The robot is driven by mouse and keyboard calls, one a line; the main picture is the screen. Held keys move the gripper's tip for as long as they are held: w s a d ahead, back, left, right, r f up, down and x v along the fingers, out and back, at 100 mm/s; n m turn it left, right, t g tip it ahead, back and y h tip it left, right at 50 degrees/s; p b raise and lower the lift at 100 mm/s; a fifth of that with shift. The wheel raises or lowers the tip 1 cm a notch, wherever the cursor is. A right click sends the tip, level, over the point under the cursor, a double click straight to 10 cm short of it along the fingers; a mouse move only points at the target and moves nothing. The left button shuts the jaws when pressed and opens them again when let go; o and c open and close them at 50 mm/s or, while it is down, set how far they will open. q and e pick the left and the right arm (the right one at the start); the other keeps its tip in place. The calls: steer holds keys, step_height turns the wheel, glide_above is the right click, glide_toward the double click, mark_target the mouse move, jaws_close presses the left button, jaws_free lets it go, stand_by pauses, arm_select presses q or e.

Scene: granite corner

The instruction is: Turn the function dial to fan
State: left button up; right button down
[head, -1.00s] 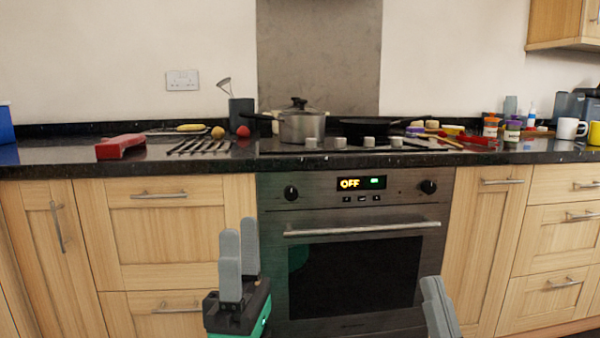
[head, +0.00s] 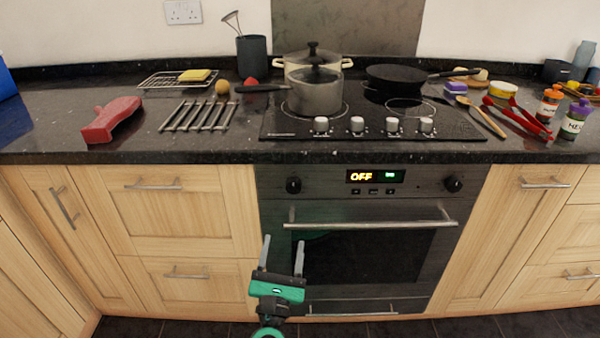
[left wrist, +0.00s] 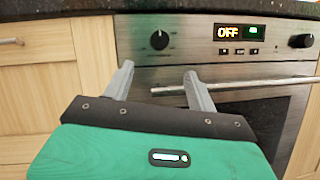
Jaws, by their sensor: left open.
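The oven (head: 360,215) is built in under the counter, with a display (head: 375,176) reading OFF in yellow beside green characters. A black dial (head: 293,185) is at the left of its panel and another black dial (head: 453,183) at the right. Neither is readably labelled. In the left wrist view the left dial (left wrist: 159,40) is ahead of the fingers, and the right dial (left wrist: 301,41) is at the right edge. My left gripper (head: 283,257) is open and empty, below the left dial and in front of the oven door, touching no dial. My right gripper is out of view.
The oven's bar handle (head: 370,224) runs across the door just below the panel. The hob (head: 370,120) above holds pots, a black pan and several knobs. A red object (head: 112,120) and a metal rack (head: 199,116) lie on the counter at left.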

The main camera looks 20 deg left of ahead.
mark_target(293, 189)
arm_select(q)
steer(key=p+x, duration=0.1)
steer(key=x, duration=1.2)
steer(key=shift+w, duration=0.4)
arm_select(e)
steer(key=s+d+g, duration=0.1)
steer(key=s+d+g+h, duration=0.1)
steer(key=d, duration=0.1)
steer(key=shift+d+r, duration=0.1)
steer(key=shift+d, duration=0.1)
arm_select(q)
steer(key=shift+c, duration=0.2)
steer(key=shift+p, duration=0.35)
steer(key=c, duration=1)
